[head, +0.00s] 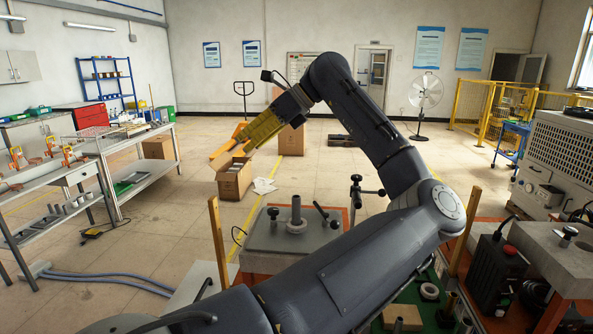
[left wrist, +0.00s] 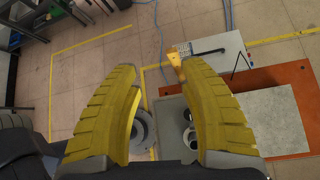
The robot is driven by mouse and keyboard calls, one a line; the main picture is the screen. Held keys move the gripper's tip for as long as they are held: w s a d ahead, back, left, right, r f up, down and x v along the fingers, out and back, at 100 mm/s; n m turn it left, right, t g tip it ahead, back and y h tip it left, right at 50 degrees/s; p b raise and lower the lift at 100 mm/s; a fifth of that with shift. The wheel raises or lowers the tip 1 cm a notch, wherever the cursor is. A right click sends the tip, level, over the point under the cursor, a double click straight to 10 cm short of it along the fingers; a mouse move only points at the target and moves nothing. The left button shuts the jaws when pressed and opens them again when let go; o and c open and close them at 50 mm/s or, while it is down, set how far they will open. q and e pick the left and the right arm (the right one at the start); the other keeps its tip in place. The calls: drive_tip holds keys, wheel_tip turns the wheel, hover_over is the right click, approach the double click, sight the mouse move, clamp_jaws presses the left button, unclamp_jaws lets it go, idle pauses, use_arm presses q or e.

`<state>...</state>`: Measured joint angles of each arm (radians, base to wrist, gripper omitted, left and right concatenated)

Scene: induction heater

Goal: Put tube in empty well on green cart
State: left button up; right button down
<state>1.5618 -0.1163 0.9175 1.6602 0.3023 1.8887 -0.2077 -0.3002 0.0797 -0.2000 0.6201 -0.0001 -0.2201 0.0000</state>
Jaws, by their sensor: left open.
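A grey upright tube (head: 296,212) with a wide collar at its foot stands on a grey plate (head: 262,240) in the head view. My left gripper (head: 224,152) has yellow fingers, is open and empty, and is raised above and left of that plate in the picture. In the left wrist view, a grey round part (left wrist: 146,132) shows between the open fingers (left wrist: 155,72), partly covered by the left finger; I cannot tell if it is the tube. A green surface (head: 412,292) shows behind my arm, largely hidden. My right gripper is out of view.
Wooden posts (head: 217,240) and a black clamp (head: 357,191) rise around the plate. A grey ring (head: 429,291) and a tan block (head: 402,317) lie on the green surface. A black box (head: 495,272) stands at right.

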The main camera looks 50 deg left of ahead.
use_arm(q)
drive_tip(key=w+d+f+n+t+h, duration=0.2)
drive_tip(key=w+d+f+t+h, duration=0.15)
drive_tip(key=f, duration=0.25)
drive_tip(key=n+t+h, duration=0.1)
drive_tip(key=t+h, duration=0.2)
drive_tip(key=t, duration=0.1)
hover_over(296, 200)
wheel_tip(296, 200, down, 2)
drive_tip(key=shift+w+a+f, duration=0.15)
drive_tip(key=shift+f, duration=1.35)
drive_tip(key=shift+w+a+f, duration=0.1)
drive_tip(key=shift+w+f, duration=0.05)
drive_tip(key=shift+f, duration=1.3)
drive_tip(key=shift+w+a+f, duration=0.15)
drive_tip(key=shift+f, duration=1.35)
clamp_jaws()
drive_tip(key=shift+r, duration=0.1)
wheel_tip(296, 200, up, 9)
